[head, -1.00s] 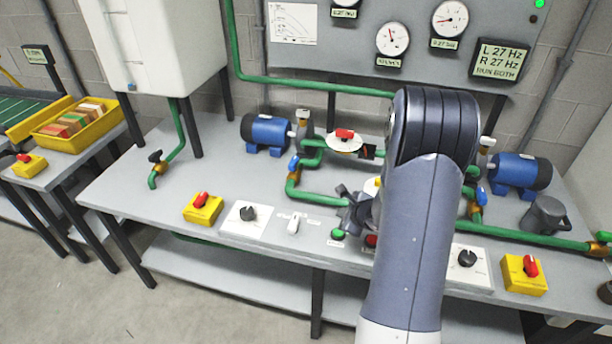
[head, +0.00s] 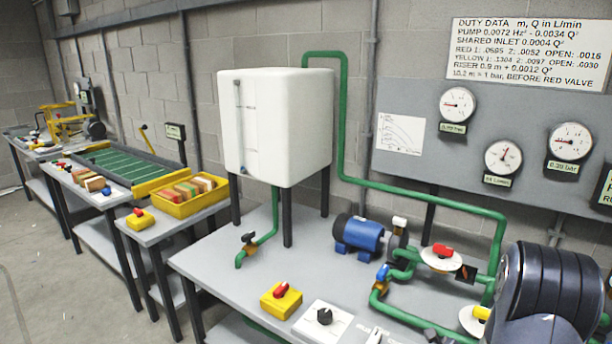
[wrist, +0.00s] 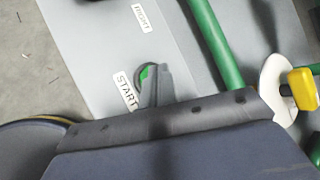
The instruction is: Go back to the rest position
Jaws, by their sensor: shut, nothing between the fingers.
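My gripper (wrist: 156,88) shows in the wrist view as narrow dark grey fingers, shut and empty. Its tips overlap the green start button (wrist: 144,76) beside the START label (wrist: 125,91); I cannot tell whether they touch it. In the head view my arm (head: 545,295) fills the lower right corner, over the pump bench (head: 225,262). Most of the gripper is hidden or out of frame there.
Green pipe (wrist: 216,45) and a yellow-handled valve (wrist: 303,88) lie close right of my gripper. A blue pump (head: 360,235), white tank (head: 285,120) and gauge panel (head: 425,100) stand behind. Floor (head: 75,285) is clear at left.

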